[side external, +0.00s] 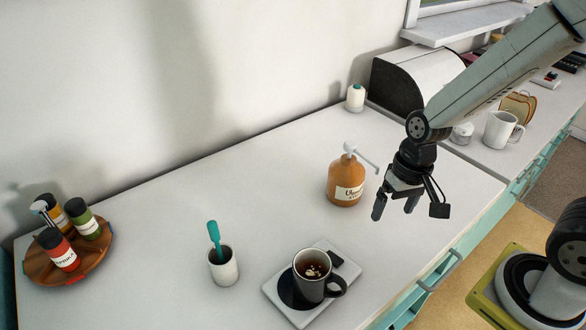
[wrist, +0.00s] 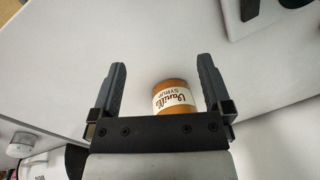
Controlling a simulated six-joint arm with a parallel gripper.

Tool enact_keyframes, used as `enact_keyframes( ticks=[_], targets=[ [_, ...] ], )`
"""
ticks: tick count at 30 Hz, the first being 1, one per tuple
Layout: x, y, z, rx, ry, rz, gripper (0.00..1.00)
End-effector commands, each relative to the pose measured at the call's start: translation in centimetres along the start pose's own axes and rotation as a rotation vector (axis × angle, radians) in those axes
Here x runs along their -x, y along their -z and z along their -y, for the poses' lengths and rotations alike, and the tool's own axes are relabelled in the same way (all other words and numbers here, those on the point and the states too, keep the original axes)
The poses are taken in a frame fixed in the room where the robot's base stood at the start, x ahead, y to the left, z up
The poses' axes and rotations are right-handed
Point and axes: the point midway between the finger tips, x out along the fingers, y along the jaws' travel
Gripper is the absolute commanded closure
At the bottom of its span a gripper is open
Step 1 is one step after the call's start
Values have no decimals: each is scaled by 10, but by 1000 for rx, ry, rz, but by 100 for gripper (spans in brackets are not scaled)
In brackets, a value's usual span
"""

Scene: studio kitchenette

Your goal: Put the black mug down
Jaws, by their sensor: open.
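The black mug (side external: 311,272) stands upright on a white kitchen scale (side external: 322,247) near the counter's front edge in the side view. It holds a dark drink with pale bits on top, and its handle points right. My gripper (side external: 393,212) is open and empty, up and to the right of the mug, apart from it. In the wrist view the two fingers of my gripper (wrist: 161,75) are spread wide with nothing held. The mug cannot be made out for sure in the wrist view.
An orange vanilla syrup bottle (side external: 346,183) with a pump stands left of my gripper; it also shows in the wrist view (wrist: 174,97). A white cup (side external: 223,267) with a teal utensil stands left of the scale. A wooden spice tray (side external: 98,258) is far left.

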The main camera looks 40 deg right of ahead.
Motion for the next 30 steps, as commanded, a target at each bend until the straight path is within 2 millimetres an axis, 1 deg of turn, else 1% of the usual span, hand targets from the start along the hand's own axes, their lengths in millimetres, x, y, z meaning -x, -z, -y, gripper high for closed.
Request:
enact_keyframes(
  ticks=[1,3,6,9,13,30],
  targets=[
    [4,4,-7,61,-22,-51,0],
    [8,11,-14,147,-51,-115,0],
    [14,17,-21,238,-81,-180,0],
    [17,21,-24,293,-99,-218,0],
    [18,23,-25,318,-107,-232,0],
    [18,23,-25,315,-106,-230,0]
  ],
)
